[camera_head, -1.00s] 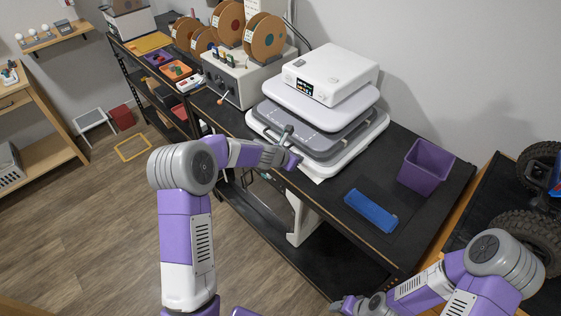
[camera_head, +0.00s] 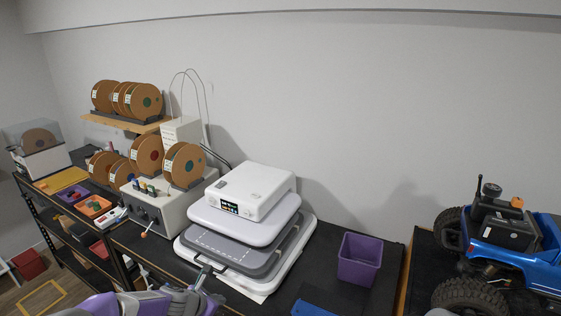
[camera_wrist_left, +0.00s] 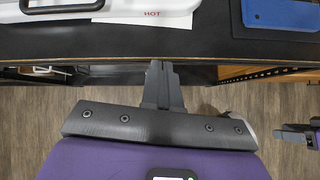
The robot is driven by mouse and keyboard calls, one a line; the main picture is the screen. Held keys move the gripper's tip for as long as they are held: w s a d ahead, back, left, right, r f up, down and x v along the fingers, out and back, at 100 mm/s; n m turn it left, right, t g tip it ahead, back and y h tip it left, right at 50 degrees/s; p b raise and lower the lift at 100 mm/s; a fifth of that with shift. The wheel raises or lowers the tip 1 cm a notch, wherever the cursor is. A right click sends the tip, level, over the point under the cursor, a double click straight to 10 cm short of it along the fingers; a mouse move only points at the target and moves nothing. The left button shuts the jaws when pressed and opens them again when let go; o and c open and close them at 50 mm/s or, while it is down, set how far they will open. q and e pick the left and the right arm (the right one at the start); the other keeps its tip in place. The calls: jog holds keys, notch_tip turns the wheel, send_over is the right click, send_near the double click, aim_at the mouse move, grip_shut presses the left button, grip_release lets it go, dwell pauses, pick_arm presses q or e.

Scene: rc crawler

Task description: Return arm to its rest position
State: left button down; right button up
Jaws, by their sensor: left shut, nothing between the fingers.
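My left arm, purple and grey, shows at the bottom edge of the head view, with its gripper (camera_head: 203,292) in front of the white press. In the left wrist view its dark fingers (camera_wrist_left: 162,85) are shut together with nothing between them, below the front edge of the table. The white press (camera_head: 255,192) has a small screen and a grey lower plate; its front handle bar shows in the wrist view (camera_wrist_left: 62,6). A dark gripper part (camera_wrist_left: 300,135) at the right edge of the wrist view seems to be my right gripper; its jaws are unclear.
The black table holds a purple bin (camera_head: 360,260) and a blue flat piece (camera_head: 312,308). Left are a grey control box (camera_head: 160,207) with spools and a rack with trays. A blue crawler (camera_head: 510,245) stands at the right. Floor shows below the table in the wrist view.

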pick_arm(q)
jog(key=s+d+f+m+g+b, duration=0.25)
jog(key=s+f+m, duration=0.45)
jog(key=f, duration=0.4)
jog(key=s+d+f+m+g+b, duration=0.1)
jog(key=s+d+f+m+g, duration=0.15)
jog(key=s+f+m, duration=0.7)
jog(key=s+d+f+m+g+b, duration=0.2)
jog(key=s+d+f+m, duration=0.4)
jog(key=s+f+m, duration=0.3)
jog(key=s, duration=0.2)
jog(key=shift+s+f+m+h+b, duration=0.2)
jog(key=shift+s+m+h+b, duration=0.1)
jog(key=shift+s+m+b, duration=0.1)
pick_arm(e)
notch_tip(320, 180, down, 7)
jog(key=shift+r, duration=0.1)
jog(key=shift+c, duration=0.3)
